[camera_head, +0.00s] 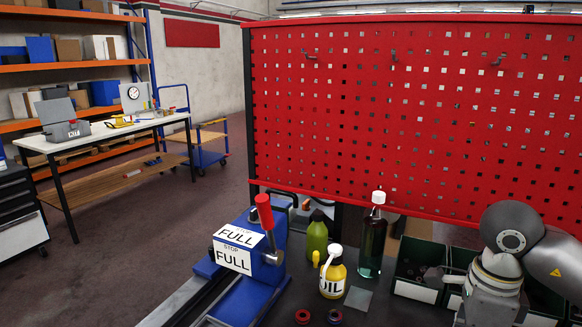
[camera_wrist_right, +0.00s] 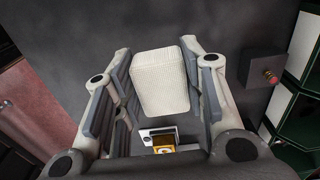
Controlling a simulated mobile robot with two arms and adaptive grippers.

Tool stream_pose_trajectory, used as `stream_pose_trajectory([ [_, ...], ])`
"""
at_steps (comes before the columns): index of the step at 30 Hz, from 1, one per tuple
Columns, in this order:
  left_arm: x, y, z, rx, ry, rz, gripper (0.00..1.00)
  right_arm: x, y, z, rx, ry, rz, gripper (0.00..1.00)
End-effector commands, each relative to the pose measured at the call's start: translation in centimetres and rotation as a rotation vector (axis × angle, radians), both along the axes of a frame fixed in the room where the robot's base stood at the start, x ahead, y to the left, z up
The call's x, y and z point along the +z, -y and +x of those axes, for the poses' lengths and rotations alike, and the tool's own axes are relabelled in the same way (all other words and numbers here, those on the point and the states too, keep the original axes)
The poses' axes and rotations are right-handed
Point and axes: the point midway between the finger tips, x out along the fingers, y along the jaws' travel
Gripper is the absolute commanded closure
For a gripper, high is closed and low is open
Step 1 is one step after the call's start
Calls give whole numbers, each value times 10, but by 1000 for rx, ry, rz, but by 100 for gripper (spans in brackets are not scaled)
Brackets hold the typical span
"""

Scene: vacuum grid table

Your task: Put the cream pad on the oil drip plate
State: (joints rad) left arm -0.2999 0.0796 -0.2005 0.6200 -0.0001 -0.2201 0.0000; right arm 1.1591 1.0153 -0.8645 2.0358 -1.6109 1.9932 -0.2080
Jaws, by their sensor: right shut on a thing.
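The cream pad (camera_wrist_right: 160,82) is a pale, woven-looking block in the right wrist view. It is held between the two fingers of my right gripper (camera_wrist_right: 160,85), which is shut on it. A small flat grey plate (camera_head: 358,298), which looks like the oil drip plate, lies on the dark tabletop in the head view, in front of the yellow oil can (camera_head: 332,278) and a dark bottle (camera_head: 371,240). The pad and my right gripper do not show in the head view; only my right arm shows at the right. My left gripper is not in view.
A blue vise (camera_head: 240,265) with a red handle and FULL signs stands to the left. A green bottle (camera_head: 316,238) is beside the oil can. Green bins (camera_head: 418,292) line the right. Two rings (camera_head: 302,316) lie at the front. A red pegboard (camera_head: 410,110) rises behind.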

Motion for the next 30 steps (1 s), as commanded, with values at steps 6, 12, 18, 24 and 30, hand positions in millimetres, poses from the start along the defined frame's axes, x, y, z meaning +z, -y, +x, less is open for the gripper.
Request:
stream_pose_trajectory([
  [6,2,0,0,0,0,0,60,-6,-16,0,339,-4,4,81],
  [12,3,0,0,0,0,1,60,-11,-31,-1,651,-7,7,81],
  [18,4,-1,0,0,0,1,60,-16,-45,-2,964,-8,11,81],
  [24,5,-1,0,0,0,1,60,-20,-60,-3,1277,-9,15,81],
  [30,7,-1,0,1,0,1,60,-25,-74,-6,1588,-9,16,81],
])
